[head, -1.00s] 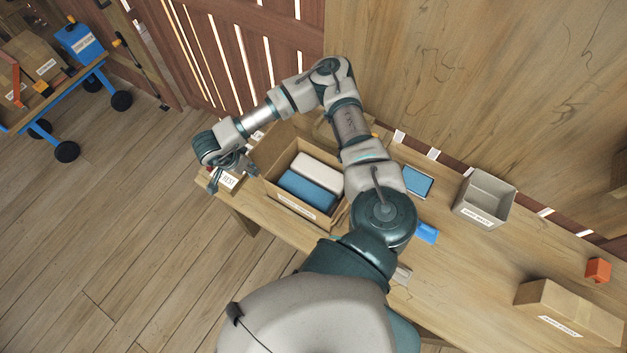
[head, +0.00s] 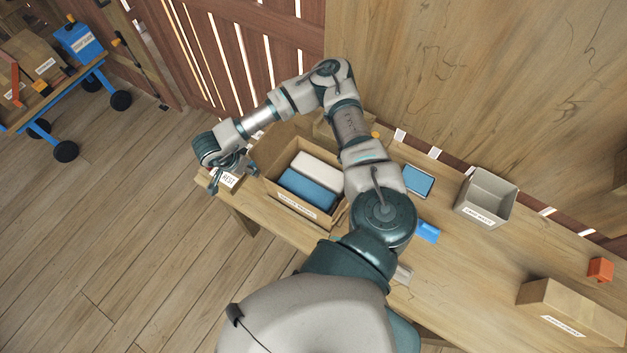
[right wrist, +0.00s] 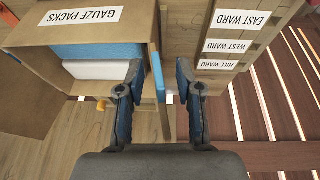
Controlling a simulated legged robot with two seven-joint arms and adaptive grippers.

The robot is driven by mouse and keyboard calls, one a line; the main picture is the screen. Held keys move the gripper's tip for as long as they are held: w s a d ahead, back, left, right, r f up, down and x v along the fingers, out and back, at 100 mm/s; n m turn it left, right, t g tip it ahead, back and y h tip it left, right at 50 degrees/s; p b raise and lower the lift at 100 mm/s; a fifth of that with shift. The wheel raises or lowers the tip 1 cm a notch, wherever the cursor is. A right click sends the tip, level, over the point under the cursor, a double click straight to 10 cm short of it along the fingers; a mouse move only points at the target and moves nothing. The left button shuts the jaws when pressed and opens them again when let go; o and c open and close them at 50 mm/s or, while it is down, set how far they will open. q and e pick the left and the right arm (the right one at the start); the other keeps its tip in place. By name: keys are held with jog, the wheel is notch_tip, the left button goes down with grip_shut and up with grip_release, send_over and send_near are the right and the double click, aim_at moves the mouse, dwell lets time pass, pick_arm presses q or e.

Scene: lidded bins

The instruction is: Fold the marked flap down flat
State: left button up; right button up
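The open cardboard box (head: 318,222), labelled GAUZE PACKS in the right wrist view (right wrist: 30,42), stands on the table with blue and white packs inside. A brown flap (head: 268,148) stands up at its left side in the head view. A thin upright panel edge with a blue strip (right wrist: 158,76) shows beside the box in the right wrist view; it may be the marked flap. My right gripper (head: 232,168) is left of the box. Its fingers (right wrist: 160,88) are parted, with the blue strip in line with the gap; contact cannot be told. My left gripper is out of view.
A rack (right wrist: 236,48) labelled EAST WARD, WEST WARD and HILL WARD stands close beside the gripper. A grey bin (head: 465,208), blue tablet-like item (head: 418,180), closed carton (head: 570,312) and orange block (head: 600,269) are to the right.

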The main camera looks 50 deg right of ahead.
jog(key=shift+a+f, duration=0.2)
jog(key=shift+d+f+b, duration=0.15)
jog(key=shift+f+b, duration=0.05)
jog(key=shift+b, duration=0.1)
dwell(0.3)
dwell(0.5)
